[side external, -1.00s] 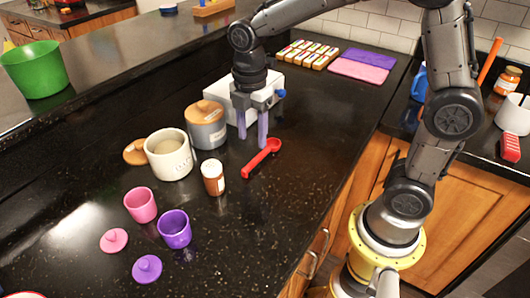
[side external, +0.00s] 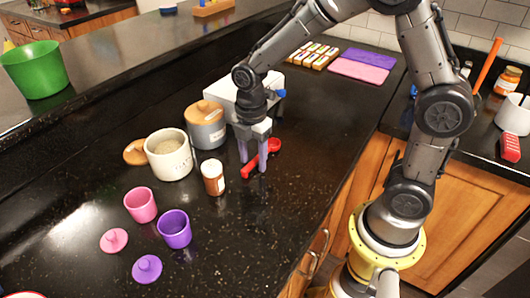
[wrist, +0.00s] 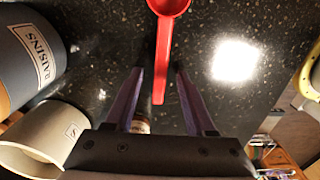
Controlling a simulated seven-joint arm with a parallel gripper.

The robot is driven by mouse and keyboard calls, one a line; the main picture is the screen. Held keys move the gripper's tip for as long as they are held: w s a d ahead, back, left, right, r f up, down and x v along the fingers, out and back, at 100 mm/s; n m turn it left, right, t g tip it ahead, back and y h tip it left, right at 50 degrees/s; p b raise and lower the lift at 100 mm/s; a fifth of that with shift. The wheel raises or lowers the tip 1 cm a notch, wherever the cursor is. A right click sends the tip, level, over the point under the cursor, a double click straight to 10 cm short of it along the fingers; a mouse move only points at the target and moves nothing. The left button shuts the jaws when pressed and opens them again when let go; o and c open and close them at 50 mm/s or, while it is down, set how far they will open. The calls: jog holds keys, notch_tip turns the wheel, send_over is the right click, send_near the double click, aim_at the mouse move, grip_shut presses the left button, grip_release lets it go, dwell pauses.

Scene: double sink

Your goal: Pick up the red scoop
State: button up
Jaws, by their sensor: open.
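The red scoop (side external: 272,147) lies on the black counter, its round bowl pointing away to the right and its handle toward the lower left. It also shows in the wrist view (wrist: 161,60), bowl at the top and handle running down between the fingers. My gripper (side external: 254,168) is open, with its purple fingers pointing down around the scoop's handle. In the wrist view, the fingertips of my gripper (wrist: 159,70) stand on both sides of the handle, with a gap on each side. The fingers hide part of the handle in the side view.
Pink (side external: 140,205) and purple (side external: 175,229) cups sit nearer the front left. The counter right of the scoop is clear.

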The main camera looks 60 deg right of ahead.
jog(key=shift+f, duration=0.25)
dwell(0.3)
grip_shut()
dwell(0.4)
